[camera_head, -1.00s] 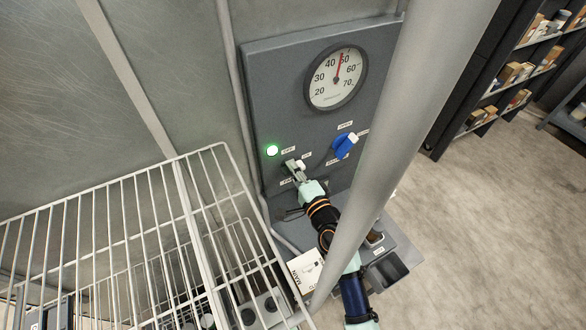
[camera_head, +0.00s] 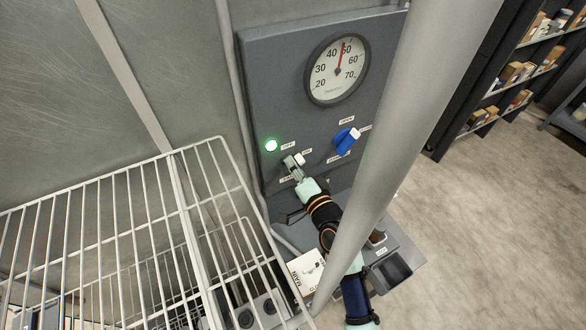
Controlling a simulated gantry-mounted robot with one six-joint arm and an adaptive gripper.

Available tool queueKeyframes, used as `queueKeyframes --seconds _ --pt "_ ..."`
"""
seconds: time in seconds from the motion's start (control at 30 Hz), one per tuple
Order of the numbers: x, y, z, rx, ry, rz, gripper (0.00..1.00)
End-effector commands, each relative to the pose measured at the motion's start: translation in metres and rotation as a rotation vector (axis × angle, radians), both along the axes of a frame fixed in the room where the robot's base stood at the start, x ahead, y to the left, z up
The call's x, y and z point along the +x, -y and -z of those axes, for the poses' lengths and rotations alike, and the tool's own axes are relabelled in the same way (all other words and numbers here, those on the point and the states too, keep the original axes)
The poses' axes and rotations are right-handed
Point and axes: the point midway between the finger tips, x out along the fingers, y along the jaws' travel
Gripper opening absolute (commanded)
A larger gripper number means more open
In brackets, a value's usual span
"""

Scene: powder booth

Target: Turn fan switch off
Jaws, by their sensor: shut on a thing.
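The grey control panel (camera_head: 284,85) stands upright on the booth wall. A small light-coloured switch (camera_head: 299,159) sits low on the panel, right of a lit green lamp (camera_head: 271,145). My gripper (camera_head: 293,167) is at this switch and shut on it, reaching up from below. The fingers cover part of the switch, and its exact position is hard to read. The small labels around it are too blurred to read fully.
A blue rotary knob (camera_head: 345,142) is right of the switch, below a round gauge (camera_head: 337,69). A wire rack (camera_head: 110,230) fills the lower left. A thick grey pole (camera_head: 413,110) crosses right of the panel. Shelves with boxes (camera_head: 515,75) stand far right.

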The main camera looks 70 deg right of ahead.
Motion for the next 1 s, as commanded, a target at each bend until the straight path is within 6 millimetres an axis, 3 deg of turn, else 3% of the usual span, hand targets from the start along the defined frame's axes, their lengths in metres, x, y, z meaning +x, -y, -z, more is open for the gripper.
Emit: queueKeyframes --seconds 1.0 --pt "0.0 0.0 0.0019 -0.714 -0.58 0.0 0.0"
